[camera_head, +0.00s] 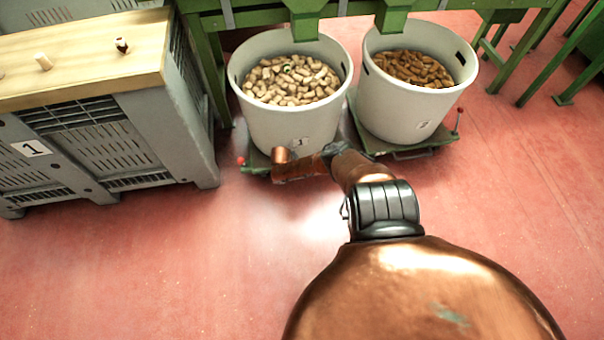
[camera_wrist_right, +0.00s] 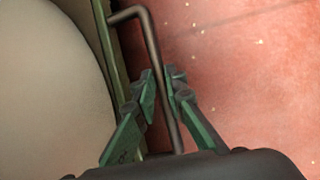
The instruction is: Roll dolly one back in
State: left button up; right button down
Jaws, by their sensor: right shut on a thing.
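Dolly one (camera_head: 256,160) is a low green platform under the white tub marked 1 (camera_head: 265,119), which is full of pale corks (camera_head: 290,82). A red knob (camera_head: 241,161) shows at its left corner. My right arm reaches down to the dolly's front edge; its gripper is hard to make out in the head view. In the right wrist view, my right gripper (camera_wrist_right: 160,88) has its green fingers closed around a thin dark bar handle (camera_wrist_right: 151,42). The handle is bent at its top, beside the dolly's green edge (camera_wrist_right: 108,30). My left gripper is not in view.
Tub 2 (camera_head: 405,105) holds browner corks on its own green dolly (camera_head: 430,141), close at the right. A green frame (camera_head: 210,65) with chutes (camera_head: 304,18) stands behind. A grey crate (camera_head: 185,110) with a wooden top stands left. The red floor in front is clear.

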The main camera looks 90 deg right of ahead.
jog(key=c, duration=2.2)
grip_release()
jog(key=shift+w+d, duration=0.15)
jog(key=shift+d, duration=0.25)
jog(key=shift+o, duration=1.2)
jog(key=shift+a, duration=0.1)
jog(key=shift+a, duration=0.1)
jog(key=v, duration=1.2)
